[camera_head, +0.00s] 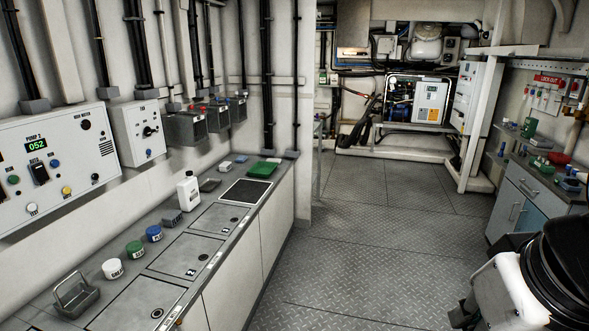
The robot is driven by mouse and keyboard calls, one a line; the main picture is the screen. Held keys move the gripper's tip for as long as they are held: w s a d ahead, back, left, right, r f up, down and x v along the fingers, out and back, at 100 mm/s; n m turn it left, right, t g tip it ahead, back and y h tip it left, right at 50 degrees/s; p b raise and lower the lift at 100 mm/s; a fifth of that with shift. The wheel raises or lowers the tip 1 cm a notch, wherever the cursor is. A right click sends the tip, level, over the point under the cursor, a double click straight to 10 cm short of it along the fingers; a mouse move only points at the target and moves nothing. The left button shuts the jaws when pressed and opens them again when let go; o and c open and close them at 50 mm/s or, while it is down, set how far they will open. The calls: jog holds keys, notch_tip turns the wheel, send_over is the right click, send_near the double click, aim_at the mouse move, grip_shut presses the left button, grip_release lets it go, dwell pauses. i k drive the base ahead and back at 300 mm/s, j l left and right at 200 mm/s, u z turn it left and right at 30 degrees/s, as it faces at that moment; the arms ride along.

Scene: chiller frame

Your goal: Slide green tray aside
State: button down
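The green tray (263,170) is a small, shallow tray lying flat on the far end of the long grey counter (211,249) on the left. It sits just behind a dark square panel (246,191) set in the counter top. Nothing touches it that I can see. My arm shows at the bottom right, as white and black links far from the tray. A dark part at its left end (465,314) may be my gripper, but it is cut by the frame edge and its fingers cannot be made out.
A white bottle (189,191), a dark grey tray (210,185) and small blue and grey blocks stand near the green tray. White, green and blue-lidded jars and a wire-handled caddy (76,296) are nearer. The chequer-plate floor (370,250) is clear. A cluttered bench (540,185) stands right.

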aim_at(260, 169)
jog(key=i+z, duration=0.2)
jog(key=i, duration=1.7)
jog(key=i+u, duration=0.2)
jog(key=i, duration=0.25)
jog(key=i+l+u, duration=0.15)
jog(key=i, duration=0.3)
jog(key=i+l+u, duration=0.2)
jog(key=i, duration=0.2)
jog(key=i+l+u, duration=0.15)
jog(key=i+l, duration=0.15)
jog(key=i, duration=0.15)
jog(key=i+l+u, duration=0.8)
jog(key=i+l, duration=0.05)
jog(key=l, duration=0.05)
